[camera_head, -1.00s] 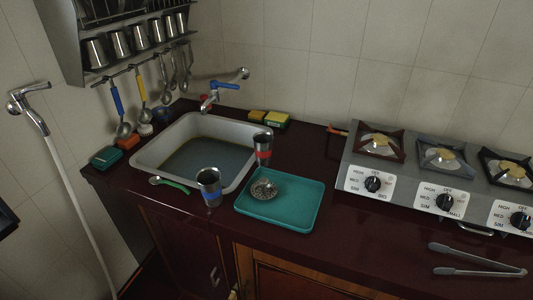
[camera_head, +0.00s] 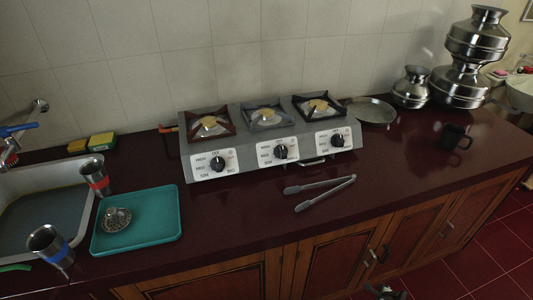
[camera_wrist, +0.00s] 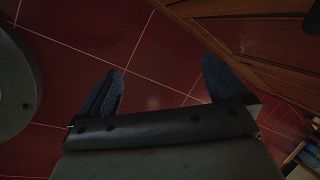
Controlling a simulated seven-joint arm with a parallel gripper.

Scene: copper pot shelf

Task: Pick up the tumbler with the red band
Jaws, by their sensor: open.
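The steel tumbler with the red band (camera_head: 96,176) stands upright at the left of the head view, between the sink and the back left corner of the teal tray (camera_head: 162,236). A second steel tumbler with a blue band (camera_head: 49,246) stands nearer the front edge, by the sink. My gripper (camera_wrist: 164,88) shows in the wrist view with its two dark fingers wide apart and nothing between them. It is over the red tiled floor beside the wooden cabinets, away from both tumblers. No tumbler is in the wrist view.
A patterned metal piece (camera_head: 115,220) lies on the tray. The sink (camera_head: 82,212) is at far left, the stove (camera_head: 262,150) behind the counter's middle. Tongs (camera_head: 318,192) lie before the stove. A dark mug (camera_head: 453,137) and metal pots (camera_head: 466,84) stand right. The front counter is partly clear.

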